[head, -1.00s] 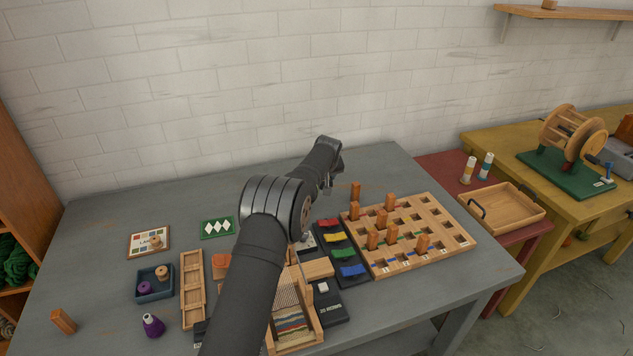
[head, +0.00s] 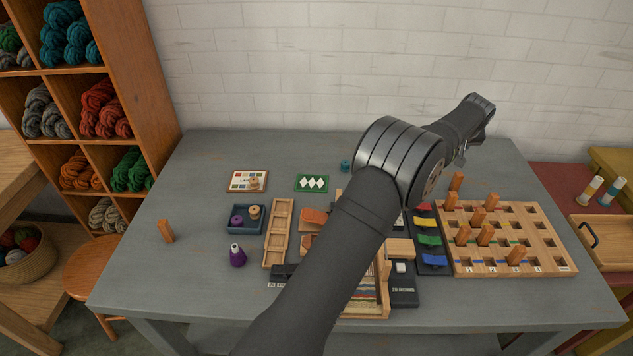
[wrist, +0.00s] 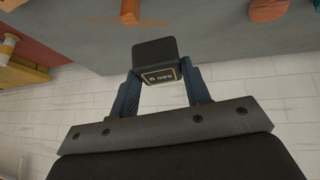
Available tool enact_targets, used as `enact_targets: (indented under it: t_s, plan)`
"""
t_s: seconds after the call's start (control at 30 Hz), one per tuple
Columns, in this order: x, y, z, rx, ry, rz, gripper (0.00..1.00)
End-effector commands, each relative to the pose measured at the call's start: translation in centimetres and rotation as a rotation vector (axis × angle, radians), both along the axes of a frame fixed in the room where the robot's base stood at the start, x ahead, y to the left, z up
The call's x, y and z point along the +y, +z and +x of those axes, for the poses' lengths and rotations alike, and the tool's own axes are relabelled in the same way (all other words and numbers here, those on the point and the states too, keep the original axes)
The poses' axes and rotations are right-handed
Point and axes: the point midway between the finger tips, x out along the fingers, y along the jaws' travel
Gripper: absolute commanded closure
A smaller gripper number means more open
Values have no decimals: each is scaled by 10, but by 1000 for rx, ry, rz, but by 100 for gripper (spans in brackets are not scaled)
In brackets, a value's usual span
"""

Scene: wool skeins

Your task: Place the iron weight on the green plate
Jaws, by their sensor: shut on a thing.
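My gripper (wrist: 158,80) is shut on the iron weight (wrist: 154,49), a dark block with a pale-framed label, held between the two blue fingers in the wrist view. In the head view my gripper (head: 460,154) hangs above the back right of the grey table, and the weight cannot be made out there. The green plate (head: 429,240) lies in a column of coloured plates, between the yellow plate (head: 426,223) and the blue plate (head: 434,259). It is in front of and left of my gripper. No weight shows on it.
A wooden board (head: 545,242) with square holes and several upright orange pegs stands just right of the plates. A small loom (head: 366,310) and a wooden rack (head: 278,233) lie to the left, partly behind my arm. The table's left front is mostly clear.

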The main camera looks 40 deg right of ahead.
Motion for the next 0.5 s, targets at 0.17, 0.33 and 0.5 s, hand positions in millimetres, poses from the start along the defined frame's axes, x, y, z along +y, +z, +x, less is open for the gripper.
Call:
enact_targets:
  t_s: [0.17,0.33,0.5]
  plan:
    - [16,9,23,-9,7,4,100]
    - [40,11,52,-20,16,11,100]
    - [82,13,93,-36,29,25,100]
